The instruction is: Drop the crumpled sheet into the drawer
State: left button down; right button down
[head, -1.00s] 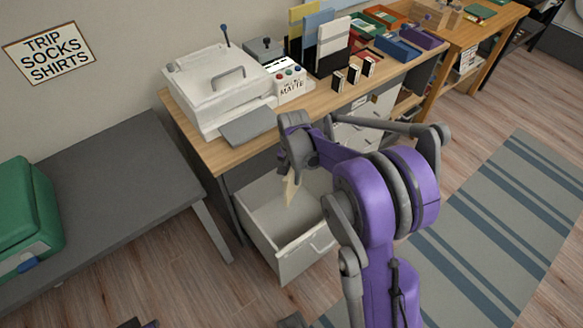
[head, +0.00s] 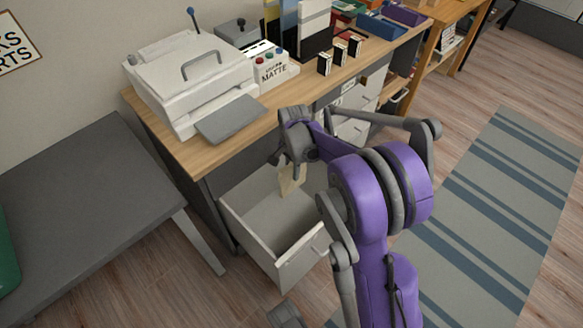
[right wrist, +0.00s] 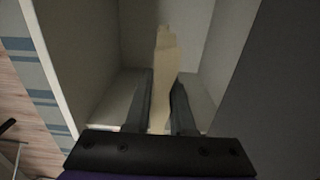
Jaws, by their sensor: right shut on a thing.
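The crumpled sheet (head: 291,181) is a small cream piece hanging below my right gripper (head: 290,160). In the right wrist view, the sheet (right wrist: 164,75) stands between the two dark fingers of my right gripper (right wrist: 163,88), which is shut on it. The drawer (head: 297,264) is pale grey, pulled out below the desk, and its visible floor looks bare. In the head view the sheet shows against the drawer's interior. In the right wrist view the drawer's pale walls (right wrist: 95,60) lie around and beyond the sheet. My left gripper is not in view.
The wooden desk (head: 188,158) above the drawer carries a white press (head: 190,75), a control box (head: 271,68) and small black-and-white boxes (head: 340,54). A dark grey bench (head: 90,190) stands at left. A striped rug (head: 490,215) lies at right.

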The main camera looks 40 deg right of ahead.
jog(key=shift+f, duration=0.4)
jog(key=c, duration=0.7)
grip_release()
jog(key=shift+r, duration=0.1)
notch_tip(320, 180, up, 11)
jog(key=p, duration=0.2)
jog(key=shift+p, duration=0.3)
